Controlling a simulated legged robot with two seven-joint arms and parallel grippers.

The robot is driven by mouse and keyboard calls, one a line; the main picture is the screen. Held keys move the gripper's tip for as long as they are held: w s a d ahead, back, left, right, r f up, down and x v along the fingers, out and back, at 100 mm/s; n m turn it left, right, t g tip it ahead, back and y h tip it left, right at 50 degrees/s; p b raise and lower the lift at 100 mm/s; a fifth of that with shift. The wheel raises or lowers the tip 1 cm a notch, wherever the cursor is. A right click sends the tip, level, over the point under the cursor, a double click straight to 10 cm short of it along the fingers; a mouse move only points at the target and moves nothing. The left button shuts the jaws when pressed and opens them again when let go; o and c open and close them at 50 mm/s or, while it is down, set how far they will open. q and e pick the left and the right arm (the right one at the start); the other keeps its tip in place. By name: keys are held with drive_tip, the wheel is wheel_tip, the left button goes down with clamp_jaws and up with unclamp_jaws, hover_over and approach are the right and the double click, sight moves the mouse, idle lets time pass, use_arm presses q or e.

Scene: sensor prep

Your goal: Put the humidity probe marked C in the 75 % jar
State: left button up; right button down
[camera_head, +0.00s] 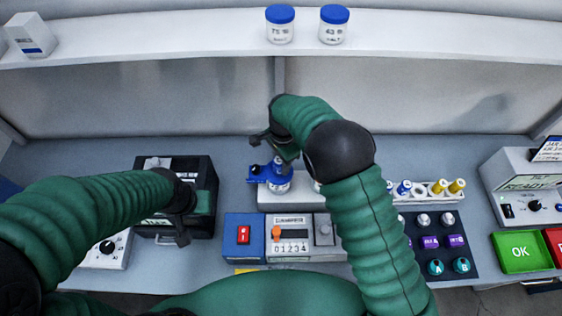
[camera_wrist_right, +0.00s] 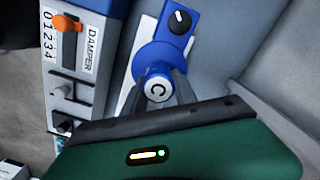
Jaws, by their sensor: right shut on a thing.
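My right gripper (camera_head: 284,158) is over the white-topped unit at the back middle. In the right wrist view its fingers (camera_wrist_right: 168,92) are shut on the round white cap marked C (camera_wrist_right: 157,90), the humidity probe. A blue ring (camera_wrist_right: 158,62) surrounds the probe, beside a blue block with a black knob (camera_wrist_right: 180,20). How deep the probe sits is hidden. A blue-lidded jar (camera_head: 280,26) on the shelf seems to read 75; a similar jar (camera_head: 333,27) stands right of it. My left gripper (camera_head: 181,222) hangs by the black box; its fingers are unclear.
A white rack (camera_head: 421,192) holds blue and yellow vials. The damper panel (camera_head: 290,250) and blue switch box (camera_head: 243,255) stand in front.

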drive_tip(key=shift+f, duration=0.15)
drive_tip(key=c, duration=0.7)
unclamp_jaws()
drive_tip(key=shift+o, duration=0.2)
wheel_tip(320, 180, up, 8)
drive_tip(key=p, duration=0.6)
drive_tip(key=shift+f, duration=0.1)
idle(0.3)
